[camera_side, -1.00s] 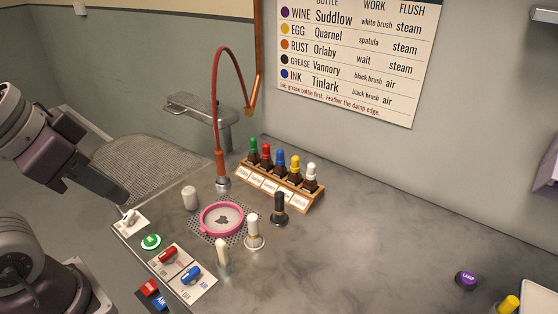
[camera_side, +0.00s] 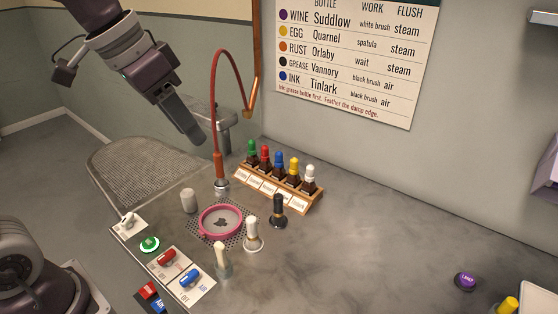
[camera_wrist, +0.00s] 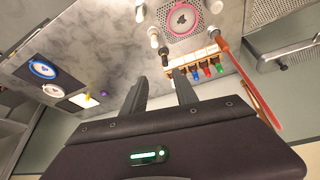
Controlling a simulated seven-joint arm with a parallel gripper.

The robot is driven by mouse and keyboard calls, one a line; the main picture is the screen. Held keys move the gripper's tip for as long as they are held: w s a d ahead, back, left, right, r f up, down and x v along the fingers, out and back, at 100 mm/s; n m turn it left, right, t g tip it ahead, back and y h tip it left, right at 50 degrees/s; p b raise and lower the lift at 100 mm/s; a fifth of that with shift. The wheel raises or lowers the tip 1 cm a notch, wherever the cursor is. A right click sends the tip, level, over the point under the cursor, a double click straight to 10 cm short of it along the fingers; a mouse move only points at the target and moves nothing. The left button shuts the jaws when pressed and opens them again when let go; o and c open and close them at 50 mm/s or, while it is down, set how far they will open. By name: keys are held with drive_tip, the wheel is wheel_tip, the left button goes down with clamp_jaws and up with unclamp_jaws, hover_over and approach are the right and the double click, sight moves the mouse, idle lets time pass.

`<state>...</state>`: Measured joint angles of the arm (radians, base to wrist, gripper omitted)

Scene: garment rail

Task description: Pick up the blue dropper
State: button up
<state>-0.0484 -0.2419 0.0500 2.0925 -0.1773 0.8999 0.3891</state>
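The blue dropper (camera_side: 278,159) stands upright in the middle of a wooden rack (camera_side: 262,192), between the red dropper (camera_side: 265,154) and the yellow dropper (camera_side: 294,167). Its blue top also shows in the wrist view (camera_wrist: 196,74), just right of one finger. My gripper (camera_side: 192,138) is raised in the air, left of the rack and of the red hose. In the wrist view my gripper (camera_wrist: 159,76) has its two fingers apart with nothing between them. One finger partly hides the rack's far end there.
A green dropper (camera_side: 252,147) and a white dropper (camera_side: 310,174) fill the rack's ends. A red hose (camera_side: 216,100) rises between my gripper and the rack. A black brush (camera_side: 278,212), white brush (camera_side: 253,235) and pink ring (camera_side: 203,231) stand in front. The right counter is mostly clear.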

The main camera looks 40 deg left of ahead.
drive_tip(key=w+a+f+m, duration=0.1)
drive_tip(key=w, duration=0.7)
drive_tip(key=m+g+h, duration=0.1)
drive_tip(key=m, duration=0.3)
hover_over(278, 152)
drive_tip(key=s+a, duration=0.1)
drive_tip(key=s, duration=0.1)
wheel_tip(278, 152, down, 16)
drive_tip(key=x, duration=0.7)
drive_tip(key=shift+a+f, duration=0.1)
drive_tip(key=shift+f, duration=0.35)
drive_tip(key=shift+c, duration=0.4)
clamp_jaws()
